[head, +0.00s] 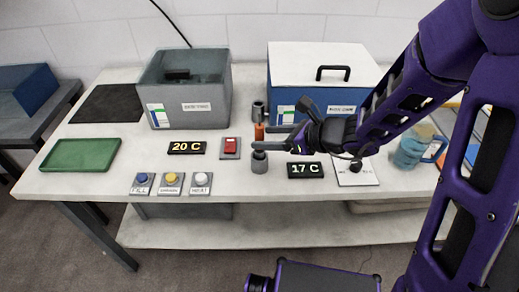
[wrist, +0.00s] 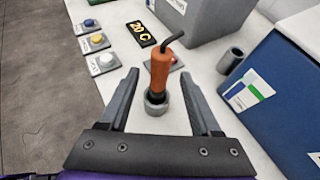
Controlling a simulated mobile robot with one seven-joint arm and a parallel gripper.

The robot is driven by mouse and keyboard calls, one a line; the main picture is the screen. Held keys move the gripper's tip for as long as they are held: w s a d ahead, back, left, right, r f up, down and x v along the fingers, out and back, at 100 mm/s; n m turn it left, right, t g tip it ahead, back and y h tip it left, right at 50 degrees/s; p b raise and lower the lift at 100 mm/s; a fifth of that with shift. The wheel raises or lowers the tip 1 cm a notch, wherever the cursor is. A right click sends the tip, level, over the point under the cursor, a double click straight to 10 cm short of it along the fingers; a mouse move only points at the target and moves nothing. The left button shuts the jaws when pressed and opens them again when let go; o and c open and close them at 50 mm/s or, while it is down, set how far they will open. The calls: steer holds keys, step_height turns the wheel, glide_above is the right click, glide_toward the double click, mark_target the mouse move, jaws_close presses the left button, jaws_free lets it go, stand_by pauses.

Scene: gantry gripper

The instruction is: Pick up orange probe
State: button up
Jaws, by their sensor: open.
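The orange probe (wrist: 160,70) stands upright in a small grey round holder (wrist: 154,106) in the wrist view, with a black cable rising from its top. In the head view the probe (head: 259,132) shows only in part, and its holder (head: 259,163) sits on the white table. My gripper (wrist: 158,77) is open, with one finger on each side of the probe and a gap visible to both. In the head view my gripper (head: 262,139) reaches in from the right at the probe; the fingers hide part of it.
A blue box with a white lid (head: 310,92) and a grey open tank (head: 196,122) stand behind. A second grey round holder (head: 258,111) is empty. A 17 C display (head: 305,170), a red switch (head: 230,148) and a green tray (head: 80,155) are on the table.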

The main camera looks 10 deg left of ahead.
steer(key=shift+b+x, duration=0.45)
steer(key=shift+x, duration=2.5)
steer(key=shift+a+r, duration=0.1)
steer(key=shift+r, duration=0.05)
jaws_close()
